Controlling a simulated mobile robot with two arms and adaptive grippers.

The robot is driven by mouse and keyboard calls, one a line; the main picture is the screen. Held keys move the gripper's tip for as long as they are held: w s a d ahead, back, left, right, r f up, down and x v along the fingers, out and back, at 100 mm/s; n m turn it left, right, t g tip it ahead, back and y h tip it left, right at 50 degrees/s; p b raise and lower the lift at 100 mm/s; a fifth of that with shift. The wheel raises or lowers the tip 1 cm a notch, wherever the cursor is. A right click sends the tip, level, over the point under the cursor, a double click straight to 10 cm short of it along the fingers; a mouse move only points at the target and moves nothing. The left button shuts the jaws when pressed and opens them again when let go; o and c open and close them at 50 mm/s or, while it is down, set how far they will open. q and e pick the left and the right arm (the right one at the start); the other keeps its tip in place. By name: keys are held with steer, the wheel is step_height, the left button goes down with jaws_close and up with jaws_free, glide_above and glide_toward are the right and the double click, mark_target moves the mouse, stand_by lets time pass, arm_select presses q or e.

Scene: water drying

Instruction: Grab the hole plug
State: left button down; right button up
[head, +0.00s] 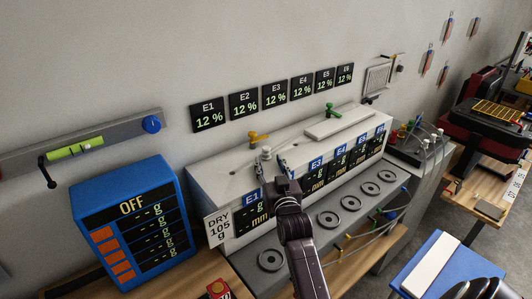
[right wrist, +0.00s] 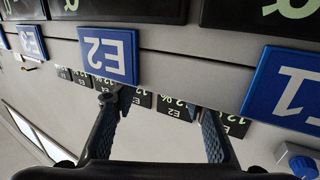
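A small grey upright piece with a knobbed top (head: 265,154), which looks like the hole plug, stands on the top of the long white machine (head: 218,172), near its left end. My right gripper (head: 283,168) is at the machine's front top edge, just right of this piece and apart from it. In the right wrist view its two fingers (right wrist: 160,120) are spread wide with nothing between them. The plug cannot be made out in that view. My left gripper is not in view.
A yellow valve (head: 258,137) and a green valve (head: 329,111) stand on the machine top. A blue display box (head: 130,232) is at the left. Round grey fittings (head: 351,202) line the lower ledge. Wall displays (head: 243,105) hang behind.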

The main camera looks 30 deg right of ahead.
mark_target(267, 155)
steer(key=shift+p+x, duration=0.3)
steer(key=shift+x, duration=1.5)
steer(key=shift+c, duration=0.4)
steer(key=c, duration=0.9)
